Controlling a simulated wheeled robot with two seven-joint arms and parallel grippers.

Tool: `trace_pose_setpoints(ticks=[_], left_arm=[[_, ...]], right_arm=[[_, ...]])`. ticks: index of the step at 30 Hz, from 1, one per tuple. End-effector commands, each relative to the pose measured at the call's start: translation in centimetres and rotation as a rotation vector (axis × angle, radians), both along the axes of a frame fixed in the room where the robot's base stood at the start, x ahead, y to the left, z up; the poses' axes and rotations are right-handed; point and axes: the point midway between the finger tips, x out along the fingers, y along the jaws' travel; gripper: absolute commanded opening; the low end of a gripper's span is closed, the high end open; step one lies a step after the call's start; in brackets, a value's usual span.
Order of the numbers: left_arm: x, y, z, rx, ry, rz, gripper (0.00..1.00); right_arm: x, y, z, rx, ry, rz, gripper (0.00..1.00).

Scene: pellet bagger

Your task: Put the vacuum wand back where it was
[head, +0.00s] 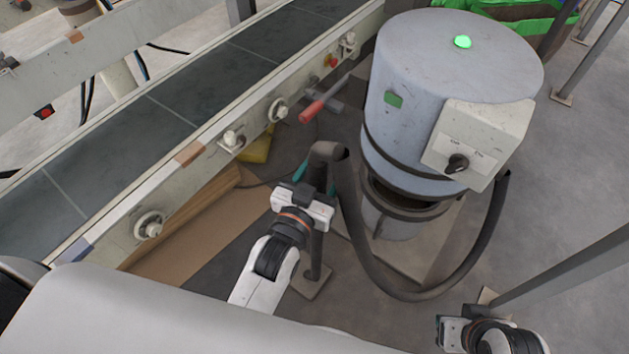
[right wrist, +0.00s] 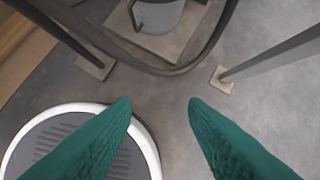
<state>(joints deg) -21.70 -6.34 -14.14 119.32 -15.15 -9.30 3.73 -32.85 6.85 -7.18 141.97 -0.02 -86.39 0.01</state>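The vacuum wand (head: 322,153) is a dark grey tube with a bent top, joined to a black hose (head: 378,268) that loops to the grey vacuum drum (head: 450,60). My left gripper (head: 316,178) has its teal fingers on either side of the tube, just below the bend, and appears shut on it. The gripper body hides part of the tube. A thin upright post (head: 316,255) with a square foot stands directly below the gripper. I cannot tell whether the wand touches it. My right gripper (right wrist: 160,105) is open and empty, low at the right of the head view.
A conveyor (head: 160,115) runs diagonally on the left, with knobs along its rail and a red-handled lever (head: 313,110). Cardboard (head: 185,225) lies beneath it. The drum has a control box (head: 480,140) with a dial. A slanted metal leg (head: 570,268) stands near my right gripper.

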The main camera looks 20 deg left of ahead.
Motion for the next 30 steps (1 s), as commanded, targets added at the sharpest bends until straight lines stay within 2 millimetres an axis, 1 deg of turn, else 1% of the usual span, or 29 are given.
trace_pose_setpoints(ticks=[3, 6, 12, 15, 18, 21, 24, 28, 30], left_arm=[[-1.3, 0.2, 0.0, 0.000, 0.001, 0.000, 0.54], [-3.2, 0.5, 0.1, 0.000, 0.003, 0.000, 0.54], [-7.5, 1.1, 0.0, 0.001, 0.005, 0.000, 0.54], [-9.3, 1.4, 0.1, -0.001, 0.003, 0.000, 0.54], [-10.6, 1.6, 0.0, 0.000, 0.003, 0.000, 0.54], [-11.4, 1.7, 0.0, 0.000, 0.001, 0.000, 0.54], [-11.8, 1.8, 0.0, 0.001, 0.000, 0.000, 0.54], [-11.8, 1.9, -0.1, 0.003, 0.008, 0.000, 0.54], [-11.6, 2.1, -0.5, 0.010, 0.041, 0.002, 0.54]], right_arm=[[-0.4, -0.1, 0.1, -0.004, 0.025, -0.001, 0.40], [-1.6, -0.4, 0.1, -0.015, 0.082, -0.006, 0.40], [-1.5, -0.4, 0.6, -0.015, 0.078, -0.006, 0.40], [-1.5, -0.4, 0.8, -0.015, 0.077, -0.006, 0.40], [-1.5, -0.4, 0.9, -0.015, 0.077, -0.006, 0.40], [-1.5, -0.4, 1.0, -0.015, 0.076, -0.006, 0.40], [-1.5, -0.4, 1.0, -0.015, 0.076, -0.006, 0.40], [-1.5, -0.4, 1.0, -0.015, 0.076, -0.006, 0.40], [-1.5, -0.4, 1.0, -0.015, 0.076, -0.006, 0.40]])
